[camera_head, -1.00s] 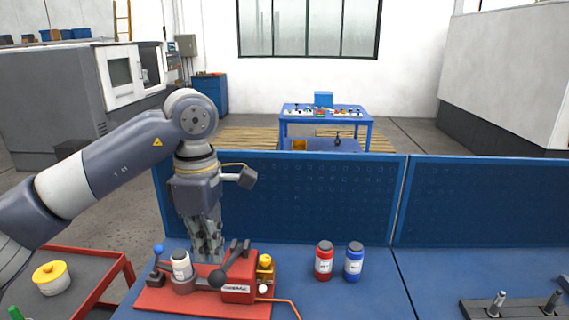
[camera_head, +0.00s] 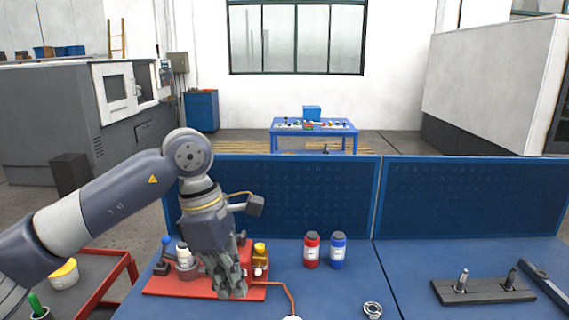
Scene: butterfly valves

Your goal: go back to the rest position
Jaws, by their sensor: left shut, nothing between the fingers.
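My left gripper (camera_head: 233,287) points down in front of the red base plate (camera_head: 165,287) on the blue table. Its fingers are together with nothing between them. It hides most of the valve fixture on the plate, including the dark handle. A blue-knobbed lever (camera_head: 165,250), a white bottle (camera_head: 183,254) and a yellow-topped part (camera_head: 260,250) show around the gripper. Whether the fingers touch the fixture, I cannot tell. My right gripper is not in view.
A red bottle (camera_head: 311,251) and a blue bottle (camera_head: 338,252) stand right of the fixture. A metal ring (camera_head: 372,310) lies near the front. A dark rack (camera_head: 482,292) sits at the right. Blue perforated panels (camera_head: 470,195) stand behind. A red-edged cart (camera_head: 112,285) is at left.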

